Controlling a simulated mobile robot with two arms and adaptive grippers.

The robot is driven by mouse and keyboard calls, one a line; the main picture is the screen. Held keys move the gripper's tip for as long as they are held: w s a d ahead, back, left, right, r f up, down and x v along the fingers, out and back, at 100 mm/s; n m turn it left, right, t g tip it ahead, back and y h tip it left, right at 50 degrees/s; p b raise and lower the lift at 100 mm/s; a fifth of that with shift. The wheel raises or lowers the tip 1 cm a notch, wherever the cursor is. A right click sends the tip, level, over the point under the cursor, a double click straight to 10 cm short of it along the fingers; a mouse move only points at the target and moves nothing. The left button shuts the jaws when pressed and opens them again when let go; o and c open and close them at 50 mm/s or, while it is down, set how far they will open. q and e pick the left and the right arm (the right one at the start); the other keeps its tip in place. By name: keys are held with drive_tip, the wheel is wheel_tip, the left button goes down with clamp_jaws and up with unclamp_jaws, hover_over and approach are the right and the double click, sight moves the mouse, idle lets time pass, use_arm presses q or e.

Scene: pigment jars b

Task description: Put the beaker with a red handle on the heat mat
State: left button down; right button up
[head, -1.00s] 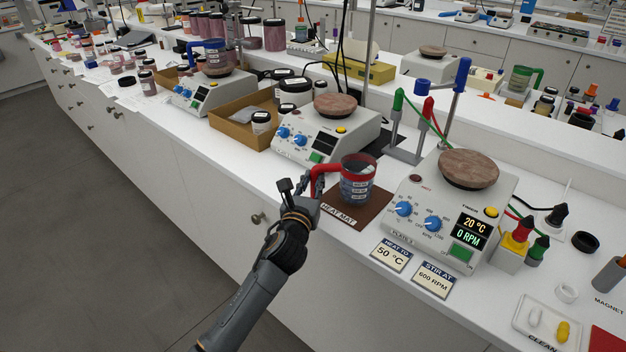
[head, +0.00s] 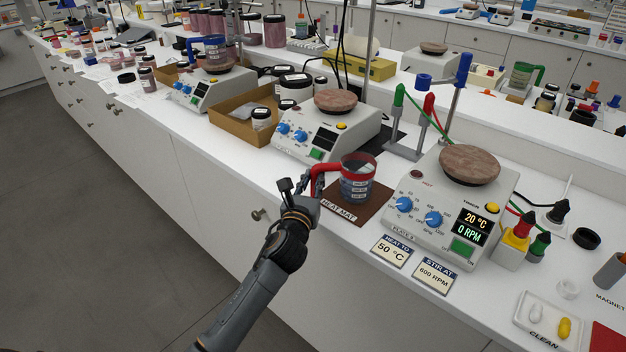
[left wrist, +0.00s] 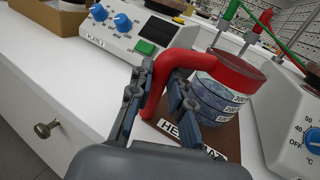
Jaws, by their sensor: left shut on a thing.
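The beaker with a red handle (head: 357,184) is clear with a red rim band and holds something bluish. It is upright over the brown heat mat (head: 374,207), between two hot plates. Its base seems to rest on the mat, though contact is hard to tell. My left gripper (head: 300,190) is shut on the red handle from the left. In the left wrist view the fingers (left wrist: 158,98) straddle the handle, with the beaker (left wrist: 222,95) behind them and the mat label (left wrist: 185,135) partly covered. My right gripper is not in view.
A hot plate (head: 445,210) stands close right of the mat, with two cards (head: 392,250) in front. Another hot plate (head: 325,130) stands behind left. A stand with coloured clips (head: 410,148) is behind. The counter's front edge is close to my left arm.

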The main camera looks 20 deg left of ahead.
use_arm(q)
drive_tip(key=c, duration=1.2)
unclamp_jaws()
drive_tip(key=shift+o, duration=0.2)
drive_tip(key=shift+f, duration=0.1)
drive_tip(key=s+d, duration=0.2)
drive_tip(key=s, duration=1)
wheel_tip(320, 180, down, 24)
drive_tip(key=s+a+n+g+h, duration=0.1)
drive_tip(key=s+n+g, duration=0.1)
drive_tip(key=n+g, duration=0.45)
drive_tip(key=s+f+n+g, duration=0.1)
drive_tip(key=s+f+n, duration=0.35)
drive_tip(key=f, duration=0.35)
drive_tip(key=s+f+n+g, duration=0.2)
drive_tip(key=s+f+n, duration=0.25)
drive_tip(key=f, duration=0.35)
drive_tip(key=s+f+n+g, duration=0.2)
drive_tip(key=s+f+n, duration=0.3)
drive_tip(key=s, duration=0.6)
drive_tip(key=s+f+n+g, duration=0.3)
drive_tip(key=s+f+n, duration=0.3)
drive_tip(key=s, duration=0.6)
drive_tip(key=s+a+f+n+g+h, duration=0.1)
drive_tip(key=s+f+n+g, duration=0.1)
drive_tip(key=s+f+n, duration=0.3)
drive_tip(key=s+f, duration=0.3)
drive_tip(key=s, duration=0.4)
drive_tip(key=shift+f+n, duration=0.35)
drive_tip(key=shift+f, duration=0.05)
